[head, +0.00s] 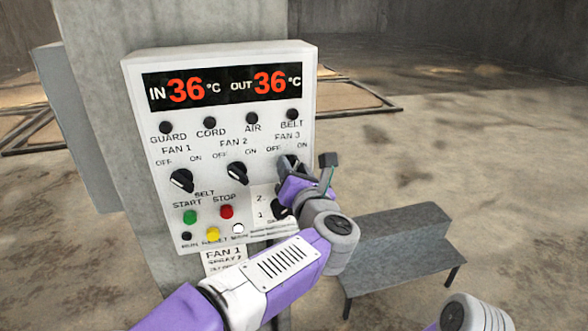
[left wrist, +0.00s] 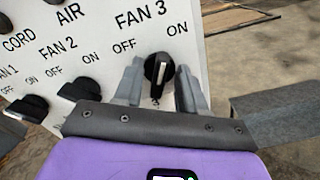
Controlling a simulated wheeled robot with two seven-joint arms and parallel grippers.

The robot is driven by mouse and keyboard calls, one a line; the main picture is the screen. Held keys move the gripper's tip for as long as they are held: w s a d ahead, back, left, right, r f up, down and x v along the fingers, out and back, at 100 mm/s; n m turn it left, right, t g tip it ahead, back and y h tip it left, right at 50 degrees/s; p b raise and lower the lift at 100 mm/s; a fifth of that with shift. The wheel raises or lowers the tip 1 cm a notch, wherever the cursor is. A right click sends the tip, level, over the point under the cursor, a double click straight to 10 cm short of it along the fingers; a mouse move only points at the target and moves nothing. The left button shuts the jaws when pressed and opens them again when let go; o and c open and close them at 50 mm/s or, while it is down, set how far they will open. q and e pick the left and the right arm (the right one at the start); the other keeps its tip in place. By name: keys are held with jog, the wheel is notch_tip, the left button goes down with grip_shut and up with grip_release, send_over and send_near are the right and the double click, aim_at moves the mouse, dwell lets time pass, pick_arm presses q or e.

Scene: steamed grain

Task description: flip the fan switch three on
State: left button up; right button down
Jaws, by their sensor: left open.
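The control box (head: 140,110) is a white panel on a concrete column. Its fan 3 switch is a black rotary knob with a white line, seen in the left wrist view (left wrist: 158,72) under the FAN 3 label with OFF and ON marks. Its handle stands roughly upright there, unlike the fan 1 and fan 2 knobs. My left gripper (head: 308,168) is open at the panel. In the left wrist view its two fingers (left wrist: 160,88) stand either side of the knob; I cannot tell if they touch it. In the head view the gripper largely hides the knob.
The fan 1 knob (head: 182,180) and fan 2 knob (head: 237,173) sit left of fan 3. Below are a green button (head: 190,217), a red button (head: 226,212) and a selector partly behind my arm. A grey bench (head: 395,250) stands to the right.

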pick_arm(q)
jog(key=shift+c, duration=0.4)
grip_shut()
jog(key=shift+m, duration=1.2)
jog(key=shift+o, duration=0.4)
grip_release()
jog(key=b+v, duration=0.1)
jog(key=v, duration=0.6)
jog(key=shift+s, duration=0.25)
jog(key=shift+d, duration=0.1)
